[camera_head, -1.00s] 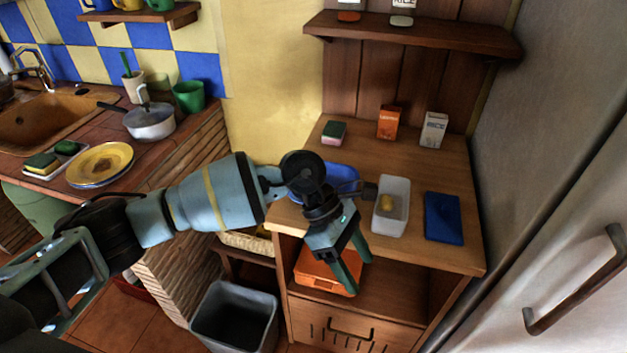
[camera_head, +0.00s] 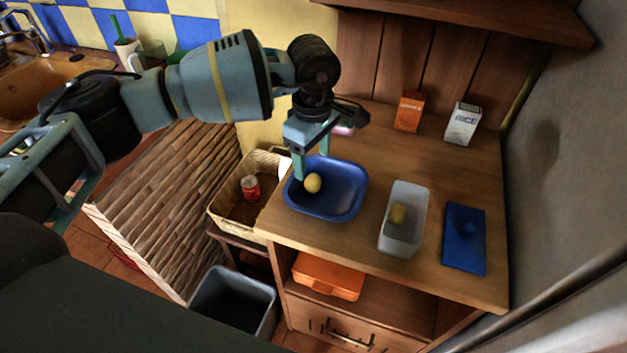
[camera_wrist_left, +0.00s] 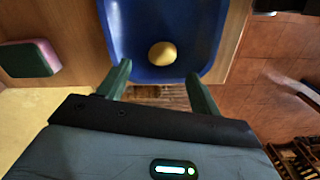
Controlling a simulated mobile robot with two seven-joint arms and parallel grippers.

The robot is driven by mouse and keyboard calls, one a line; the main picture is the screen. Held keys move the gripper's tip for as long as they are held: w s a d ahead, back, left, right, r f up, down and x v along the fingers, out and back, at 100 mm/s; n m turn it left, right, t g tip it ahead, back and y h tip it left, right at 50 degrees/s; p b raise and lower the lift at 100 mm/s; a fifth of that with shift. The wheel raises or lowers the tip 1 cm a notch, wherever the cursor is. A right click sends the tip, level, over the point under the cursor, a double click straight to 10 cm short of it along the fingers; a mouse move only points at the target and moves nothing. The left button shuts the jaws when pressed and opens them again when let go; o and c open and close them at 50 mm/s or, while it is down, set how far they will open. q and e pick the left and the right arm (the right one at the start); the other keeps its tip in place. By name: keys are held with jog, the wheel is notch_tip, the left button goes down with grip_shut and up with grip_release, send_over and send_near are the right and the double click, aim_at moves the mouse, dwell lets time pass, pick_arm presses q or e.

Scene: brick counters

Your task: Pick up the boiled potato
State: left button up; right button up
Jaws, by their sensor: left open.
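A yellowish boiled potato (camera_head: 313,183) lies in a blue bowl (camera_head: 343,205) on the wooden counter. In the left wrist view the potato (camera_wrist_left: 162,54) rests on the floor of the blue bowl (camera_wrist_left: 128,30), ahead of the fingers and between their lines. My left gripper (camera_head: 311,165) is open and empty, pointing down over the bowl's left part. In the left wrist view the fingers (camera_wrist_left: 157,78) are spread wide, apart from the potato. My right gripper is not in view.
A lidded blue box (camera_head: 464,240) lies right of the whitish container. An orange box (camera_head: 408,111) and a rice box (camera_head: 462,124) stand at the back. A basket (camera_head: 221,214) holding a red can (camera_head: 250,187) is left of the counter. A shelf (camera_head: 470,20) overhangs the back.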

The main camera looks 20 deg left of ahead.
aim_at(313, 178)
pick_arm(q)
jog(key=shift+f, duration=0.55)
jog(key=f, duration=0.4)
jog(key=shift+s+d+f+p, duration=0.15)
jog(key=shift+s+f+p, duration=0.1)
jog(key=shift+f+p, duration=0.1)
jog(key=shift+c, duration=1.4)
jog(key=c, duration=0.7)
jog(key=shift+c, duration=0.2)
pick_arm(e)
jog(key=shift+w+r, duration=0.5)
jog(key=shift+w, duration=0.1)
